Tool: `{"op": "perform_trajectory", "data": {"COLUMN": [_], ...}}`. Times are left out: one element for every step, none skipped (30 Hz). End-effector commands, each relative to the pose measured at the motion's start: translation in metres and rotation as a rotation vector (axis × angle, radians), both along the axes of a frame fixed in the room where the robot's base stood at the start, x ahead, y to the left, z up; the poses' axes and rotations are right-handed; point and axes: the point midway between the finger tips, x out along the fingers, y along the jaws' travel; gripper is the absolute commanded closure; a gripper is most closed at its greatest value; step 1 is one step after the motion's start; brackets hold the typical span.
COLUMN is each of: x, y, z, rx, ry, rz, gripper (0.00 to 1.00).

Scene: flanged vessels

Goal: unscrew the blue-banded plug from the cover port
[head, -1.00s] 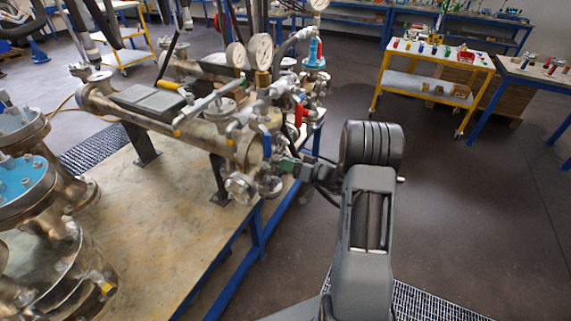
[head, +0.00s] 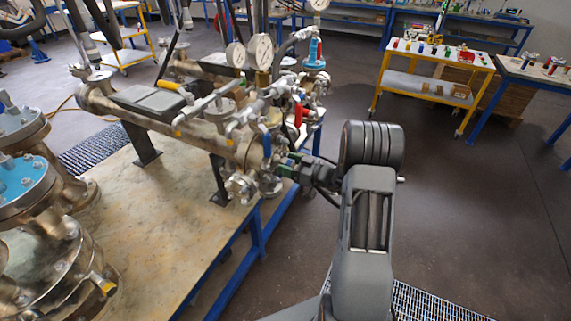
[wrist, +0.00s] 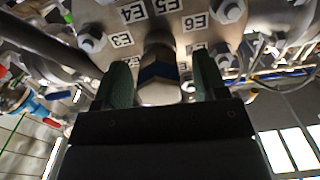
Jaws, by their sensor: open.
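The blue-banded plug (wrist: 158,82) shows in the wrist view as a metal hex piece with a dark blue band. It sits in a port of the flanged cover (wrist: 185,30), below the E5 label. My gripper (wrist: 160,75) is open, with one green finger on each side of the plug. I cannot tell whether either finger touches it. In the head view my gripper (head: 287,166) is at the near right end of the horizontal vessel (head: 205,140). The plug cannot be made out there.
Hex bolts (wrist: 92,40) and labels surround the port. A blue valve handle (head: 266,145), red-handled fittings (head: 298,114) and gauges (head: 260,50) crowd the vessel end. The bench (head: 165,215) edge lies just below. The floor to the right (head: 450,200) is clear.

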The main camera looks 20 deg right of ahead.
Motion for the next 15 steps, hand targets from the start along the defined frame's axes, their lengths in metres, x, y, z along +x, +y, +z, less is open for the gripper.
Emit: {"op": "perform_trajectory", "data": {"x": [0.0, 0.0, -0.001, -0.002, -0.003, -0.005, -0.008, -0.01, -0.015, -0.019, -0.024, -0.03, -0.034, -0.039, -0.046], "y": [0.0, 0.0, -0.001, -0.002, -0.003, -0.006, -0.008, -0.011, -0.016, -0.019, -0.023, -0.029, -0.034, -0.038, -0.044], "z": [0.0, 0.0, -0.001, -0.001, -0.001, -0.001, -0.001, -0.001, -0.002, -0.002, -0.003, -0.002, -0.002, -0.003, -0.003], "rx": [0.0, 0.0, 0.0, 0.001, 0.001, 0.001, 0.0, 0.0, -0.001, -0.002, 0.0, 0.0, -0.001, -0.001, 0.0], "ry": [0.001, 0.001, 0.001, 0.001, 0.001, 0.001, 0.0, 0.0, 0.0, 0.0, 0.0, -0.001, -0.002, 0.0, 0.0], "rz": [0.0, 0.0, 0.0, -0.001, -0.001, -0.002, -0.002, -0.003, -0.005, -0.005, -0.005, -0.005, -0.006, -0.006, -0.006], "gripper": [0.34, 0.34, 0.34, 0.34, 0.34, 0.34, 0.34, 0.34, 0.34, 0.34, 0.34, 0.34, 0.34, 0.34, 0.34]}}
